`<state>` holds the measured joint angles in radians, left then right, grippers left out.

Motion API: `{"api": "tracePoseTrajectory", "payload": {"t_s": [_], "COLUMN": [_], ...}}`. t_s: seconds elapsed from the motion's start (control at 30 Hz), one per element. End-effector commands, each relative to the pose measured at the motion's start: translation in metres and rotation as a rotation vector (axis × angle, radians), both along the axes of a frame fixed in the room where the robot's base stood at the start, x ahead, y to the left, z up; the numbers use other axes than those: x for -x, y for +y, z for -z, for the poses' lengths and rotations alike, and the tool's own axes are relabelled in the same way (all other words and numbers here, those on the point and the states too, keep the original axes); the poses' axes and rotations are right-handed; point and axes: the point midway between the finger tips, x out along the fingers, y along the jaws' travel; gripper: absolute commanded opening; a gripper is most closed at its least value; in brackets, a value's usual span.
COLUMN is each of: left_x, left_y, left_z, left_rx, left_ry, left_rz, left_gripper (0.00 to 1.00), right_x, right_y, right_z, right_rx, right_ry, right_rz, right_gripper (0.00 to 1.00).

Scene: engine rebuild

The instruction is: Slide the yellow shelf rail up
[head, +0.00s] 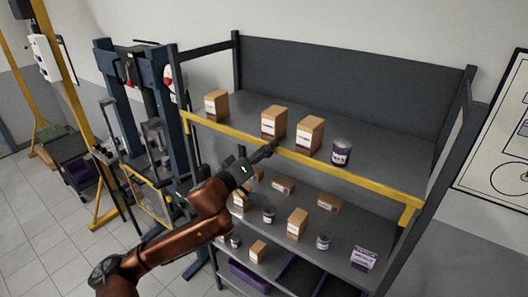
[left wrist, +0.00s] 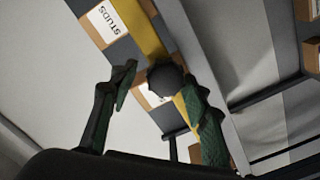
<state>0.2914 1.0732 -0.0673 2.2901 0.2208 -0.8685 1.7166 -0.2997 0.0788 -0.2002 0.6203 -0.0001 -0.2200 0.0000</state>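The yellow shelf rail (head: 350,178) runs along the front edge of the upper shelf, in front of the boxes and a can standing there. My left gripper (head: 268,150) is at the middle of the rail, its tip overlapping the rail in the head view. In the left wrist view the gripper (left wrist: 160,76) has its two fingers wide apart. The yellow rail (left wrist: 147,38) passes behind the gap and partly behind the right finger. A dark round shape covers part of the rail there. I cannot tell whether a finger touches the rail. My right gripper is not in view.
Cardboard boxes (head: 309,135) and a dark can (head: 341,153) stand on the upper shelf (head: 385,160) close behind the rail. More boxes and cans stand on the lower shelf (head: 335,245). A blue press frame (head: 182,130) stands close left of the shelf.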

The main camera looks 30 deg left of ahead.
Motion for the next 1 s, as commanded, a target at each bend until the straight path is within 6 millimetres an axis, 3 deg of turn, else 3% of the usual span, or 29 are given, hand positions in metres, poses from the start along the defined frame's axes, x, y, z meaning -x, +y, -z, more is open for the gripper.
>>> {"api": "tracePoseTrajectory", "payload": {"t_s": [0.37, 0.77, 1.0], "left_x": [0.005, 0.076, 0.088], "left_y": [0.000, 0.006, 0.013], "left_z": [0.004, 0.004, 0.003], "left_rx": [0.001, 0.001, -0.005], "left_ry": [0.007, 0.006, 0.005], "left_rz": [0.000, 0.000, -0.015], "left_gripper": [0.46, 0.46, 0.46], "right_x": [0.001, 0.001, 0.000], "right_y": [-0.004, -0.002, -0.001], "right_z": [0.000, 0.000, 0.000], "right_rx": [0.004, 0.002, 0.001], "right_ry": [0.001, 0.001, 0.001], "right_rz": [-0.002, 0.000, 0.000], "right_gripper": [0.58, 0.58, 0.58]}}
